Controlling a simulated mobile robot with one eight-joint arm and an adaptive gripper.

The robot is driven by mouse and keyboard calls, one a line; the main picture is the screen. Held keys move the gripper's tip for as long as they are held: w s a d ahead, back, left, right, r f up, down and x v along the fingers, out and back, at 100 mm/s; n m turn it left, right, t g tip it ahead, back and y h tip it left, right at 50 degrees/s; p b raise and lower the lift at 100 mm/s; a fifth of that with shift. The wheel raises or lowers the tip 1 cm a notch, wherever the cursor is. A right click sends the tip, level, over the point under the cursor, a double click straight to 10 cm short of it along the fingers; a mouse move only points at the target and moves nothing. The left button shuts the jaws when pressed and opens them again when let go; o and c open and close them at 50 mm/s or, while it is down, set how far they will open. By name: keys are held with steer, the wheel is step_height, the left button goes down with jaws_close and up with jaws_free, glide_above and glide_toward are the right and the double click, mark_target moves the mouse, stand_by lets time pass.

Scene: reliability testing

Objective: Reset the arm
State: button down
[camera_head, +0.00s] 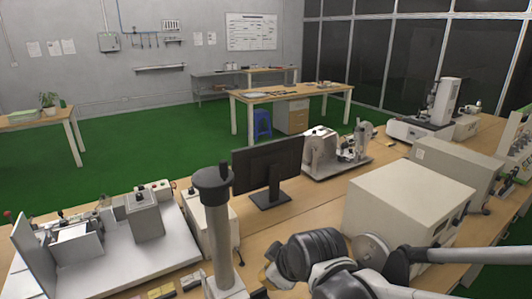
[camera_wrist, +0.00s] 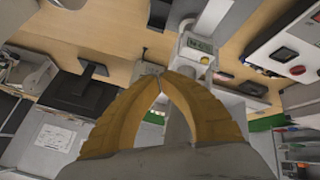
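My arm (camera_head: 345,275) reaches in from the lower right in the head view, over the near workbench, with its dark joints bent. In the wrist view my gripper (camera_wrist: 160,78) shows as two ochre fingers that curve inward and meet at the tips. It is shut, and nothing shows between the tips. In the head view the gripper end is low in the picture and mostly hidden by the arm's own links. The wrist view is tilted steeply, with wooden bench surface and equipment beyond the fingers.
The near bench is crowded: a monitor (camera_head: 268,170), a large beige box (camera_head: 400,205), a grey test machine (camera_head: 90,245) and a white instrument (camera_head: 322,155). Another instrument (camera_head: 432,115) stands at the back right. Green floor (camera_head: 180,145) is open behind the bench, before a desk (camera_head: 290,92).

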steer(key=s+d+m+h+b, duration=0.1)
steer(key=s+d+m+b, duration=0.1)
steer(key=s+d+m, duration=0.3)
steer(key=s+d+f+m+h+b, duration=0.1)
steer(key=s+d+m, duration=0.5)
steer(key=d, duration=0.7)
steer(key=shift+s+d+f+m+t+h+b, duration=0.15)
steer(key=shift+s+d+m+t+h+b, duration=0.2)
steer(key=shift+h+b, duration=0.6)
steer(key=shift+y, duration=0.25)
